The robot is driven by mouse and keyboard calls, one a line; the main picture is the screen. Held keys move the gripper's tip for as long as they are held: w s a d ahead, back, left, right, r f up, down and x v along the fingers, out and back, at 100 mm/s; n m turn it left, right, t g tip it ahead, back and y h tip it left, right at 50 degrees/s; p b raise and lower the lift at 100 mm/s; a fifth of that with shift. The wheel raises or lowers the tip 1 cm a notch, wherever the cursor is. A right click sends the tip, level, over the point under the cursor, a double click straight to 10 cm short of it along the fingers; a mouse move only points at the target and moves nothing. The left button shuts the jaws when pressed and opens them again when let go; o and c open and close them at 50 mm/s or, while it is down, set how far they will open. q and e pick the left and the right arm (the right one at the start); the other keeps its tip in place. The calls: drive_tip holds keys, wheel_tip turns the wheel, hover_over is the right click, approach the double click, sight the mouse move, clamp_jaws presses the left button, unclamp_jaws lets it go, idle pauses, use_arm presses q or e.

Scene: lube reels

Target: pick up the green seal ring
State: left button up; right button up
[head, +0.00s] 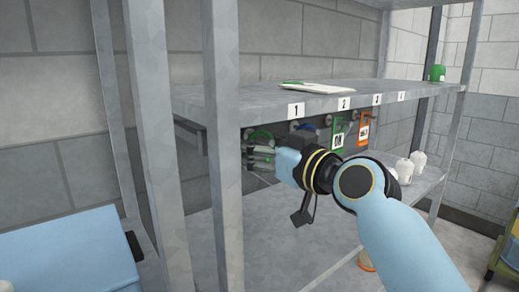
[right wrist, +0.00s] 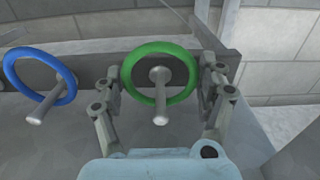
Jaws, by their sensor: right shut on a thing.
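The green seal ring (right wrist: 160,47) hangs on a pale peg in the right wrist view. In the head view it shows as a green arc (head: 261,133) under the shelf edge, below label 1. My right gripper (head: 252,152) reaches in under that shelf. In the right wrist view its two fingers (right wrist: 160,74) stand at the left and right sides of the ring, closed on its outside. The peg still passes through the ring. My left gripper is in neither view.
A blue ring (right wrist: 17,55) hangs on the peg to the left in the right wrist view. In the head view, green and orange tags (head: 363,134) hang farther right. White bottles (head: 404,171) stand on the lower shelf. A grey upright (head: 224,150) stands left of my gripper.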

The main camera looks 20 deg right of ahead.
drive_tip(key=shift+r, duration=0.5)
drive_tip(key=v, duration=1.8)
drive_tip(key=shift+r, duration=0.1)
